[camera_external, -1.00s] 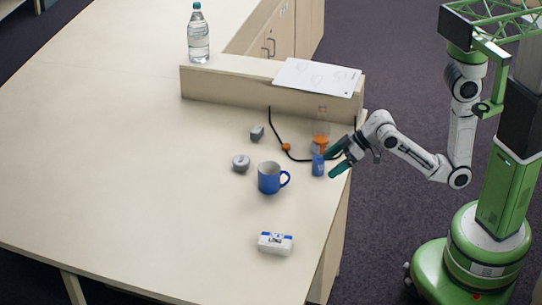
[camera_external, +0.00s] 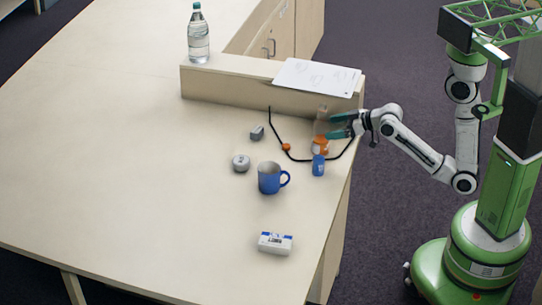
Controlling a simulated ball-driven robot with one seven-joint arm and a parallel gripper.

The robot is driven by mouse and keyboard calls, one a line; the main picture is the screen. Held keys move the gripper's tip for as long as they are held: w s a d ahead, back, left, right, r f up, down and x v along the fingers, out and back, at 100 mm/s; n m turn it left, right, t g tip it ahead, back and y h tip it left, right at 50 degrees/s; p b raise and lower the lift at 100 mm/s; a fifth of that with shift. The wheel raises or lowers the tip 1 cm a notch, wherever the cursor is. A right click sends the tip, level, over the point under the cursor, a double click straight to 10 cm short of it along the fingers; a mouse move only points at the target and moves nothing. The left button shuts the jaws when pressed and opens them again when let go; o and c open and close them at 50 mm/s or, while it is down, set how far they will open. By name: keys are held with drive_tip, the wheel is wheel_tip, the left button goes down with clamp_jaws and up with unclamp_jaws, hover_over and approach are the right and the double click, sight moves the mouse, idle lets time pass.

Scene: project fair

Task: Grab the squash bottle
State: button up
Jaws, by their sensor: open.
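The squash bottle (camera_external: 320,147), clear above with an orange lower part, stands upright near the right edge of the table. My gripper (camera_external: 332,126) comes in from the right at the height of the bottle's upper part. Its green fingers are open and spread, with their tips at the bottle's right side. I cannot tell whether the bottle is between the fingers or just beside them, or whether they touch it. Part of the clear upper bottle is hard to make out.
A small blue container (camera_external: 318,166) stands just in front of the bottle. A blue mug (camera_external: 270,178), a grey round object (camera_external: 241,163), a grey block (camera_external: 257,133) and a white box (camera_external: 275,243) are nearby. A raised ledge (camera_external: 230,84) bears paper (camera_external: 316,76) and a water bottle (camera_external: 198,35).

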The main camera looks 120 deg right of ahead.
sight(316, 132)
drive_tip(key=shift+f+p+x, duration=0.15)
drive_tip(key=shift+p+x, duration=0.2)
drive_tip(key=shift+x, duration=1.4)
drive_tip(key=shift+f+p+x, duration=0.15)
drive_tip(key=shift+p+x, duration=0.15)
drive_tip(key=shift+x, duration=1.5)
drive_tip(key=shift+s+a, duration=0.1)
drive_tip(key=c, duration=1.2)
